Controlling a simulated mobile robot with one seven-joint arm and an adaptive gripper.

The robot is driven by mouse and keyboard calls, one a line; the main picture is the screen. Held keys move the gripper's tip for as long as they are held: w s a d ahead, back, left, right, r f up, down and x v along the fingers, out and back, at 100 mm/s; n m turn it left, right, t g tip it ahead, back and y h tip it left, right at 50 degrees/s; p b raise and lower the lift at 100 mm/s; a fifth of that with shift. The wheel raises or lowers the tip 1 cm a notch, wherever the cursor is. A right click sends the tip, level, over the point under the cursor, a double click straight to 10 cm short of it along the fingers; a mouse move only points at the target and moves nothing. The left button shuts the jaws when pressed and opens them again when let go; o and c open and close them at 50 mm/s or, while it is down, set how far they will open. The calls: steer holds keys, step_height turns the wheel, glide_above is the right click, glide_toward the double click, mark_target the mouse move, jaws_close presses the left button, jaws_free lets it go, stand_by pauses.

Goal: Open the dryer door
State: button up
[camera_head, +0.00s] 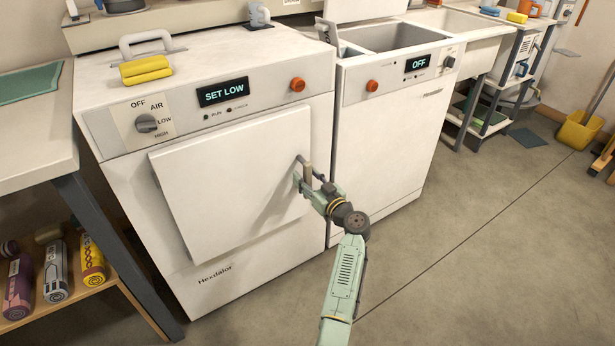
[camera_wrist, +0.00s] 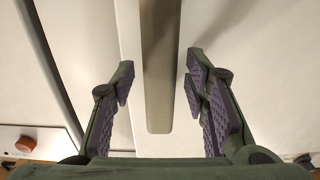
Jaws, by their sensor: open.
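The dryer (camera_head: 240,275) is the white machine at left with a "SET LOW" display. Its square white door (camera_head: 225,175) looks shut or nearly so; I cannot tell if it is ajar. A grey-brown vertical bar handle (camera_head: 307,172) sits near the door's right edge. My gripper (camera_head: 301,182) is at this handle, with its arm reaching in from the lower right. In the wrist view the handle (camera_wrist: 160,75) runs between the two open fingers of my gripper (camera_wrist: 157,75). A gap shows on each side of the bar, and the fingers are not closed on it.
A second white machine (camera_head: 395,140) with an "OFF" display and open top stands close at right. A table (camera_head: 25,145) with bottles on its lower shelf stands at left. The floor (camera_head: 470,240) in front is clear.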

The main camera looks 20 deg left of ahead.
jaws_close()
stand_by(0.6)
stand_by(0.3)
